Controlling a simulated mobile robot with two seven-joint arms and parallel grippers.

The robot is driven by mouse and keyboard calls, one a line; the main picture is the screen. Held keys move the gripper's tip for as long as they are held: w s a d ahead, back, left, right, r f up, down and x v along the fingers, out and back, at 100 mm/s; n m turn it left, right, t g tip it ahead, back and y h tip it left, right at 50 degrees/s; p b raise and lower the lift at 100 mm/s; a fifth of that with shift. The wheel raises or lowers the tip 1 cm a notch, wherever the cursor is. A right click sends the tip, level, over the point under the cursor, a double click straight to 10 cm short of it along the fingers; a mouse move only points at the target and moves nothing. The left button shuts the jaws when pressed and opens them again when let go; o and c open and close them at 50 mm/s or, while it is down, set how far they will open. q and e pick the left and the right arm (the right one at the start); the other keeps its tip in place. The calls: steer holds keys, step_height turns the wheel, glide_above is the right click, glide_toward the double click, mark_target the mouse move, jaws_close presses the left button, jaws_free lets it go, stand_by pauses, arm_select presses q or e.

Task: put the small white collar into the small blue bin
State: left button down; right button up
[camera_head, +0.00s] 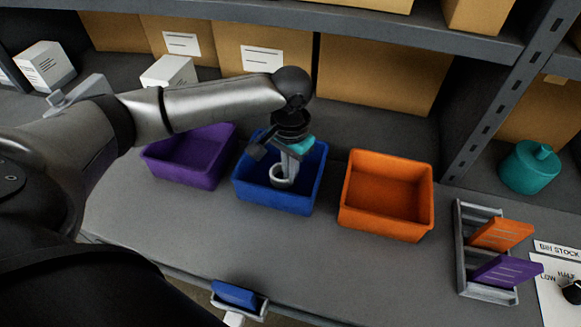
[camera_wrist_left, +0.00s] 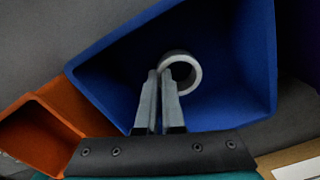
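The small white collar (camera_head: 281,179) is a short ring at the tips of my left gripper (camera_head: 287,163), within the rim of the small blue bin (camera_head: 272,204). In the left wrist view the fingers of my left gripper (camera_wrist_left: 160,76) are close together, with one wall of the collar (camera_wrist_left: 190,80) pinched between their tips. The blue bin's wall (camera_wrist_left: 105,75) surrounds them there. Whether the collar touches the bin floor I cannot tell. My right gripper is not in view.
A purple bin (camera_head: 180,178) stands left of the blue one, an orange bin (camera_head: 383,226) to its right. Further right are a rack (camera_head: 463,250) with orange and purple cards and a teal canister (camera_head: 528,168).

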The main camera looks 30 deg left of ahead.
arm_select(q)
steer(key=c, duration=1)
jaws_free()
steer(key=shift+c, duration=0.2)
steer(key=shift+r, duration=0.25)
step_height(320, 180, up, 13)
steer(key=p, duration=0.1)
steer(key=shift+p, duration=0.3)
steer(key=shift+f, duration=0.15)
